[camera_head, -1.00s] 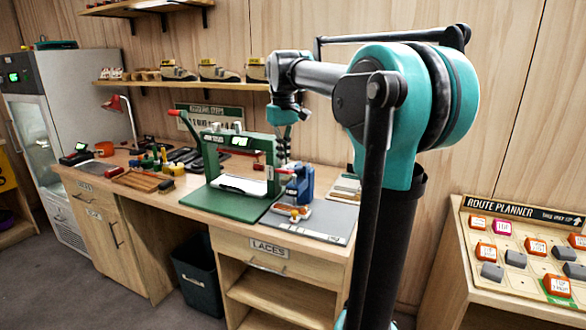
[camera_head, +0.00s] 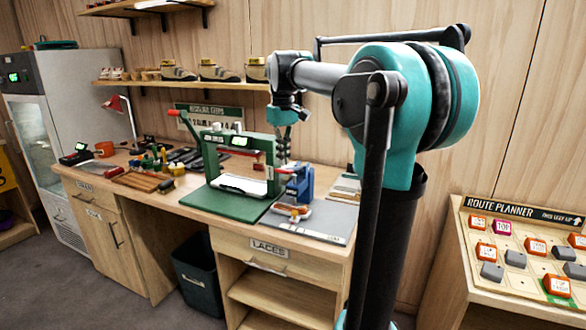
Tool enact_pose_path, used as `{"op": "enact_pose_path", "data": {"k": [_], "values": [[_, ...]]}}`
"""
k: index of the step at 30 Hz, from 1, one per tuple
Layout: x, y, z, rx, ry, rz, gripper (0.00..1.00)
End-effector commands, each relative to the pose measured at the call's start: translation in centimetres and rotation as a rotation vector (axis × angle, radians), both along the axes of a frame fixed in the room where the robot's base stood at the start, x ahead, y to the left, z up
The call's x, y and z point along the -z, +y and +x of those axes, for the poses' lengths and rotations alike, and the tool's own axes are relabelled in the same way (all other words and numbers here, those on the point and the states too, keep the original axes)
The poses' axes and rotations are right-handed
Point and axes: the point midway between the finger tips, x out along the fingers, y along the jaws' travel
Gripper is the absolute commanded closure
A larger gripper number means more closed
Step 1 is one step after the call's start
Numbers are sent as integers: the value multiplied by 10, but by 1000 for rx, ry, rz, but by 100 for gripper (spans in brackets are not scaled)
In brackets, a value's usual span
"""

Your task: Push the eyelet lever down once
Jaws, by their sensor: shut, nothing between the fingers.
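A small blue press (camera_head: 300,183) stands on the bench, right of a larger green press (camera_head: 215,160). I take the blue one to be the eyelet press; its lever is too small to make out clearly. The green press has a long lever with a red handle (camera_head: 174,116) rising to the upper left. My gripper (camera_head: 283,156) points down, shut and empty, just above and slightly left of the blue press in the picture. I cannot tell whether the fingertips touch anything.
A grey mat (camera_head: 325,222) lies at the bench's right end. An orange and white item (camera_head: 292,210) sits in front of the blue press. Tools lie to the left. A shelf with shoes (camera_head: 218,72) hangs above. A route planner board (camera_head: 525,250) stands at the right.

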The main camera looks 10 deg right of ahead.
Motion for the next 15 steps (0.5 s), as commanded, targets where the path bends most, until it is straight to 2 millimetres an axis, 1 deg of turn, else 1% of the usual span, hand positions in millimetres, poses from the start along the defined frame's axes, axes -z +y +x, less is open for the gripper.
{"op": "enact_pose_path", "data": {"k": [11,15], "values": [[0,0,0,0,0,0,100],[5,0,0,0,0,0,100]]}}
